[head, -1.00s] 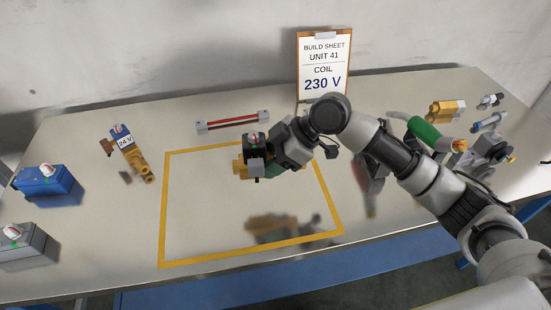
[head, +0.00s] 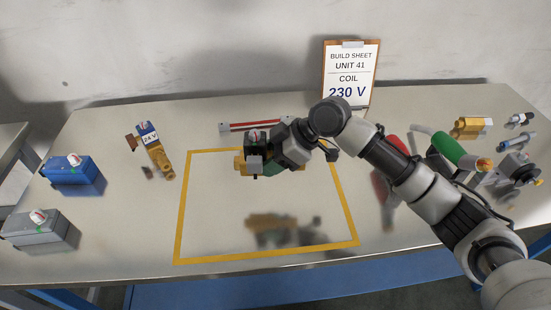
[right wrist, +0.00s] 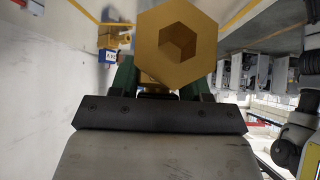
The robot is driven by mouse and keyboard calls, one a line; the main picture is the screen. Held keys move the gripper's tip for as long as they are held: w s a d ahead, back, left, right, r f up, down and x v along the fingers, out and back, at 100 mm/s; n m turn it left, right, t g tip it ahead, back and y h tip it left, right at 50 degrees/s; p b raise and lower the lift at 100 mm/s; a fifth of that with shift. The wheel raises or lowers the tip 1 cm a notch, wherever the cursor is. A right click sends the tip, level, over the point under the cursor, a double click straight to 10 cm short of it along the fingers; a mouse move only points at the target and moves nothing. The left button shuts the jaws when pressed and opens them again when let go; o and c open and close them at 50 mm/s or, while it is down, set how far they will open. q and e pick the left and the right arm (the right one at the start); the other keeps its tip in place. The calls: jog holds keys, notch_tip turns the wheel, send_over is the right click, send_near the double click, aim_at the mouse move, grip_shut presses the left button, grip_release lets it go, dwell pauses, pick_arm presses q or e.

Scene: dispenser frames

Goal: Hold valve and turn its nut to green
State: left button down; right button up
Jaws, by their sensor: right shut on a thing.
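My right gripper (head: 264,168) is shut on a brass valve (head: 239,164) and holds it above the table, over the yellow-outlined square. The valve carries a dark block with a small red-and-white nut (head: 257,135) on top; the nut's exact pointing and any green mark there are too small to tell. In the right wrist view the valve's hexagonal brass end (right wrist: 178,45) faces the camera between my green fingers. The gripper hides part of the valve. My left gripper is in neither view.
A build sheet (head: 350,75) reads coil 230 V. A valve marked 24 V (head: 155,155), a blue box (head: 72,172) and a grey box (head: 42,232) stand at left. A green-handled tool (head: 435,147) and brass block (head: 473,127) lie at right. The yellow outline (head: 181,225) encloses clear tabletop.

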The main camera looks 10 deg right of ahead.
jog(key=shift+w+a+r, duration=0.1)
jog(key=shift+w+a, duration=0.5)
jog(key=shift+a, duration=0.35)
jog(key=shift+f+b, duration=2.9)
jog(key=shift+f, duration=2.6)
